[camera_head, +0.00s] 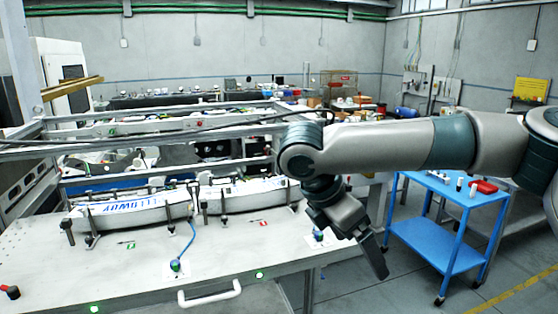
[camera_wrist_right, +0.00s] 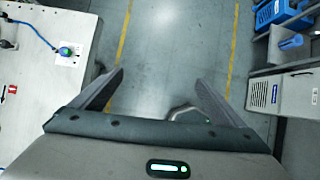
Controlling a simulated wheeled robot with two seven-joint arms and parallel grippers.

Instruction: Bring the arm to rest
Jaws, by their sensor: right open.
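My right arm (camera_head: 385,146) reaches in from the right in the head view, with its forearm level and its wrist bent down. My right gripper (camera_head: 383,272) hangs past the right end of the machine table, pointing down. In the right wrist view the two fingers of this gripper (camera_wrist_right: 160,88) stand wide apart, with nothing between them but the grey floor further below. My left gripper does not show in either view.
A blue cart (camera_head: 440,215) with small items stands at the right. A pale cabinet (camera_wrist_right: 285,94) stands right in the wrist view. Open floor lies between.

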